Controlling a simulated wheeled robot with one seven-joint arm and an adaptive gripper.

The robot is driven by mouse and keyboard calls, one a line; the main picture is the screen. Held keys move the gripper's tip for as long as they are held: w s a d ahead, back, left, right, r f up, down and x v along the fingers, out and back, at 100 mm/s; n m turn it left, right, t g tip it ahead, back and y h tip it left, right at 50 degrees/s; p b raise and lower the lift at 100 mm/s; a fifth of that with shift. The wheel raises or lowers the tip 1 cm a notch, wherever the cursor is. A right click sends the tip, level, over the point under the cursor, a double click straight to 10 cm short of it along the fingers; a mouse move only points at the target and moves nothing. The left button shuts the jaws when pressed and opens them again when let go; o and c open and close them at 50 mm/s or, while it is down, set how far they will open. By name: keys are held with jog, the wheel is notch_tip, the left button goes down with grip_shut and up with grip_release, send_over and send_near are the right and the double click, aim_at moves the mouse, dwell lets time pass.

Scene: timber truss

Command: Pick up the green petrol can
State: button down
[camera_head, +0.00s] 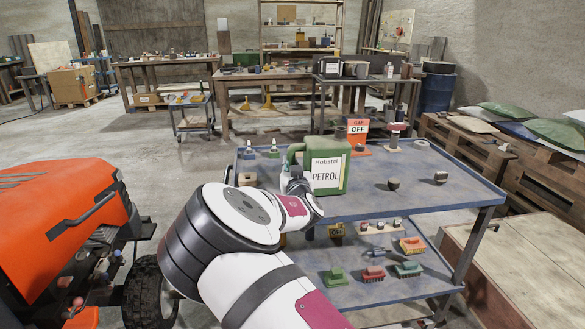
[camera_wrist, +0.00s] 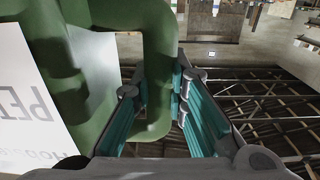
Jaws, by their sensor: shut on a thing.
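The green petrol can (camera_head: 335,172), with a white label reading "Hobstel PETROL", is upright at the trolley's top shelf (camera_head: 405,205). I cannot tell whether its base touches the shelf. My gripper (camera_head: 296,184) is at the can's left side, by its handle, partly hidden by my wrist. In the wrist view the can's green body (camera_wrist: 95,75) and label fill the left. Its handle (camera_wrist: 157,60) passes between the teal-padded fingers of my gripper (camera_wrist: 157,92), which are closed around it.
An orange "GAP OFF" sign (camera_head: 358,132) stands behind the can. Small items sit on the shelf, with brushes (camera_head: 373,274) on the shelf below. An orange machine (camera_head: 65,225) is at left, pallets with sacks (camera_head: 555,132) at right. Open floor (camera_head: 95,140) lies behind the machine.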

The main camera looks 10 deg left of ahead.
aim_at(290, 157)
jog(key=shift+r, duration=1.55)
jog(key=shift+s+a+r, duration=0.1)
jog(key=shift+s+a, duration=0.05)
jog(key=s+a+r+p, duration=0.1)
jog(key=s+a+p, duration=0.1)
jog(key=s+a, duration=0.6)
jog(key=shift+s+a+r, duration=0.15)
jog(key=shift+s+a, duration=0.15)
jog(key=shift+s, duration=1.9)
jog(key=shift+s+a, duration=0.1)
jog(key=shift+s, duration=0.1)
jog(key=c, duration=2.2)
grip_release()
jog(key=shift+c, duration=0.2)
grip_shut()
